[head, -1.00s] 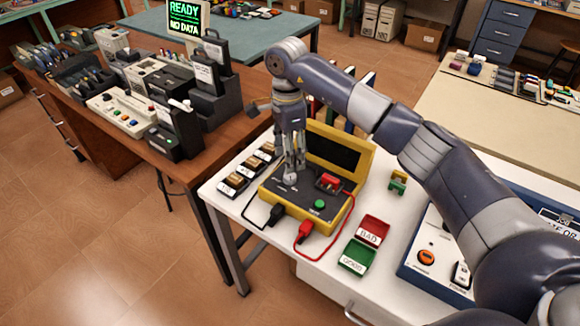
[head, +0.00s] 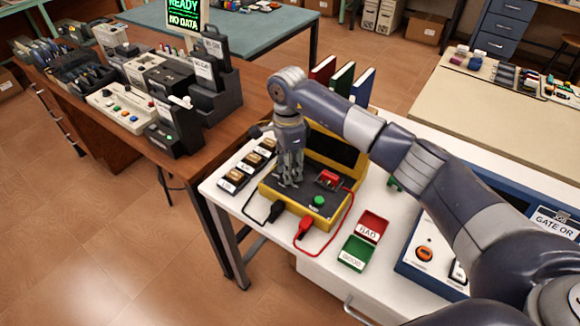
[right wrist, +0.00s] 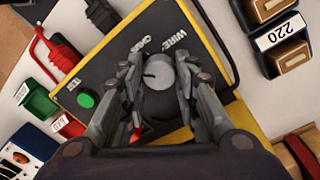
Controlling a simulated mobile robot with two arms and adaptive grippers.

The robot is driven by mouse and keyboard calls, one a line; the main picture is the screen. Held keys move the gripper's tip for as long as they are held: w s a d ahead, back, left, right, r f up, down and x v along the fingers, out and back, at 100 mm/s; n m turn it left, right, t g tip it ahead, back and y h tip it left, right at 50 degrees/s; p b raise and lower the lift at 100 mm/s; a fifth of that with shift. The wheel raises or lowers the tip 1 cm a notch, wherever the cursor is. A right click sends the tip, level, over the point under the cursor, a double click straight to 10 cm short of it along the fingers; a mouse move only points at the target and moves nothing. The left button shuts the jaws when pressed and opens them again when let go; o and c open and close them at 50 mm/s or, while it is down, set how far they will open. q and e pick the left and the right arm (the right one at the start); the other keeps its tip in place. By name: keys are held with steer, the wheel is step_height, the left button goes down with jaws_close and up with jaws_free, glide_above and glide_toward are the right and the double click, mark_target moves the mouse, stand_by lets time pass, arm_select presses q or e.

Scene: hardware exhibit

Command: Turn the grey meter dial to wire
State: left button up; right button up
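The yellow-cased meter (head: 322,222) with a dark panel stands on the white table. Its round grey dial (right wrist: 159,72) shows in the right wrist view, beside the printed word WIRE (right wrist: 175,40) and a second label to its left. My right gripper (head: 290,184) is low over the panel and hides the dial in the head view. In the right wrist view its two fingers (right wrist: 159,78) stand on either side of the dial, parted, with narrow gaps seeming to show beside it. Where the dial's mark points is hard to read. My left gripper is not in view.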

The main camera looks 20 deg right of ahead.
stand_by(0.3)
steer(key=m+b, duration=0.1)
steer(key=m, duration=0.2)
steer(key=m+b, duration=0.1)
steer(key=m, duration=0.4)
steer(key=shift+d, duration=0.1)
steer(key=m, duration=0.5)
steer(key=shift+s+y+b, duration=0.1)
steer(key=shift+y+b, duration=0.2)
steer(key=shift+b, duration=0.05)
steer(key=m, duration=0.4)
steer(key=shift+m+t, duration=0.3)
steer(key=shift+m, duration=0.1)
steer(key=o, duration=1.1)
steer(key=shift+c, duration=0.2)
